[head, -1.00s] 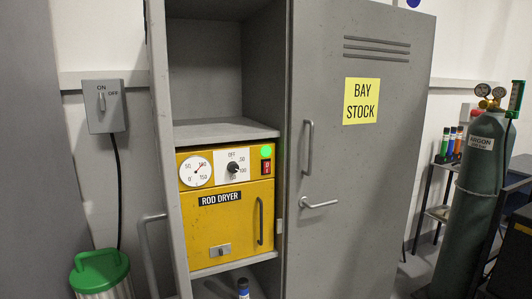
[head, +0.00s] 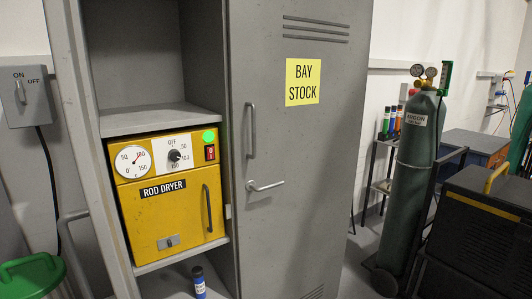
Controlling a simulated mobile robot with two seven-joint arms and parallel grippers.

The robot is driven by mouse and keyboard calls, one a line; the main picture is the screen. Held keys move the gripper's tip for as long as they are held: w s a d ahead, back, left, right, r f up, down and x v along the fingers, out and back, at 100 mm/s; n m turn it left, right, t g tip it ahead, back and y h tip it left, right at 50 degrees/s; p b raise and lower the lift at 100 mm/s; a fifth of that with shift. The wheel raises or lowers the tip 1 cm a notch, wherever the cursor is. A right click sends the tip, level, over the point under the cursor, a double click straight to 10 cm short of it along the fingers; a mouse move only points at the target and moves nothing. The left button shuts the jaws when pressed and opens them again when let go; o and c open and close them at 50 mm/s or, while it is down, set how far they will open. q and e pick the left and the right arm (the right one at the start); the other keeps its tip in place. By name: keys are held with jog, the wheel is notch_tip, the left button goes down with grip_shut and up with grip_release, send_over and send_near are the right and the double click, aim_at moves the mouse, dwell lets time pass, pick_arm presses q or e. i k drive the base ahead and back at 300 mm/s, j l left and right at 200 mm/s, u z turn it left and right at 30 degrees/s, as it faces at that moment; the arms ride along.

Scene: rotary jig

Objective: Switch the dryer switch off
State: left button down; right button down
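The yellow rod dryer (head: 155,222) sits on a shelf inside the open grey cabinet. Its front has a round dial gauge (head: 132,162), a black knob (head: 174,156) on a white plate marked OFF and numbers, and a small red rocker switch (head: 210,153) under a green dot (head: 209,136). Which way the rocker is pressed is too small to tell. A grey wall box (head: 25,92) marked ON and OFF hangs left of the cabinet, its lever (head: 20,92) upright towards ON. A black cable runs down from it. Neither of my grippers is in view.
The cabinet door (head: 300,170), labelled BAY STOCK, stands open to the right. A green-lidded bin (head: 32,276) is at lower left; an argon cylinder (head: 410,180) and a dark machine (head: 480,235) are at right.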

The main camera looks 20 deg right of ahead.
aim_at(211, 151)
jog(key=z, duration=0.4)
jog(key=k+l+u, duration=0.15)
jog(key=l, duration=0.95)
jog(key=i+l, duration=0.1)
jog(key=l, duration=0.2)
jog(key=i+l+u, duration=0.1)
jog(key=l, duration=0.15)
jog(key=i+l+u, duration=0.1)
jog(key=l, duration=0.2)
jog(key=i+l+u, duration=0.1)
jog(key=i+l, duration=0.15)
jog(key=l, duration=0.15)
jog(key=i+l+u, duration=0.1)
jog(key=i+l, duration=0.2)
jog(key=i+l+u, duration=0.15)
jog(key=i+l, duration=0.45)
jog(key=i+l+u, duration=0.15)
jog(key=i+l, duration=0.45)
jog(key=l, duration=0.1)
